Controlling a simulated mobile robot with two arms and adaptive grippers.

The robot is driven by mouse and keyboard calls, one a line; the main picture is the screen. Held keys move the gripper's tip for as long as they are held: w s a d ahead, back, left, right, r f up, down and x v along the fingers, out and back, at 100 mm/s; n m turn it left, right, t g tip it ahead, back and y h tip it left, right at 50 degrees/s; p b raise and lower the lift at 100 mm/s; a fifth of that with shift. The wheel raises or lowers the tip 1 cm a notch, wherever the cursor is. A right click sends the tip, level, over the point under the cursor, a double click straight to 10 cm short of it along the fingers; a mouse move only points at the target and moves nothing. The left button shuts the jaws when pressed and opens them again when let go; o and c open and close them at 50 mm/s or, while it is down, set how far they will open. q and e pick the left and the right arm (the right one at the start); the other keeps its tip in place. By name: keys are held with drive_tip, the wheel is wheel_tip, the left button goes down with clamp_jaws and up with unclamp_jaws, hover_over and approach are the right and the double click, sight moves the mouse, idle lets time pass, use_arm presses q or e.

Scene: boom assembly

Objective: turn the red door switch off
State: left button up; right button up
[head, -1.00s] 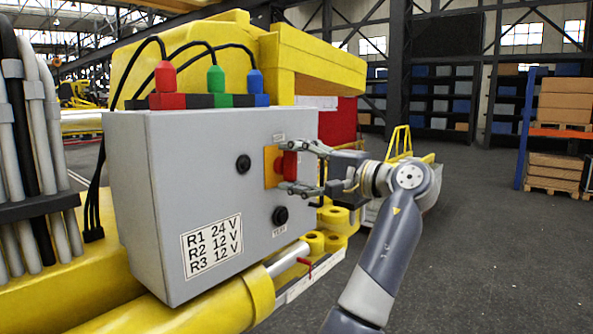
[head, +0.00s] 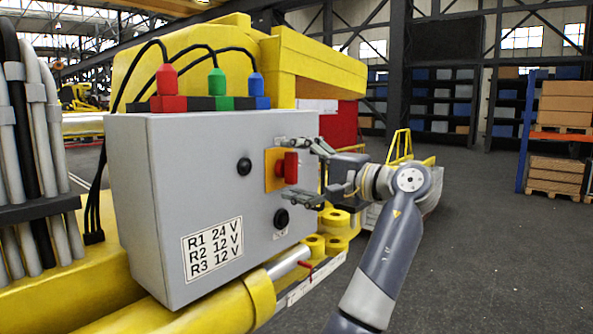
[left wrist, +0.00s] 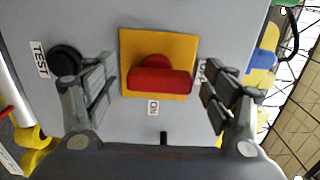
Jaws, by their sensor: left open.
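The red door switch (head: 291,168) is a red handle on a yellow plate (head: 270,170), on the right face of a grey control box. Its handle stands upright in the head view. In the left wrist view the red handle (left wrist: 160,80) lies crosswise, its right end towards a partly covered OFF label (left wrist: 202,70). An ON label (left wrist: 153,108) is below the plate. My left gripper (head: 302,170) is open in front of the switch, one finger above and one below it. In the left wrist view its fingers (left wrist: 160,100) stand apart on both sides of the handle. My right gripper is out of view.
The grey box (head: 160,210) also carries a black knob (head: 244,166) and a black TEST button (head: 281,218), close to the lower finger. Red, green and blue plugs (head: 216,82) are on top. Yellow boom parts surround the box. Open floor (head: 490,250) lies to the right.

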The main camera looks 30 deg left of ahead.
use_arm(q)
drive_tip(key=s+d, duration=0.1)
drive_tip(key=d, duration=1.1)
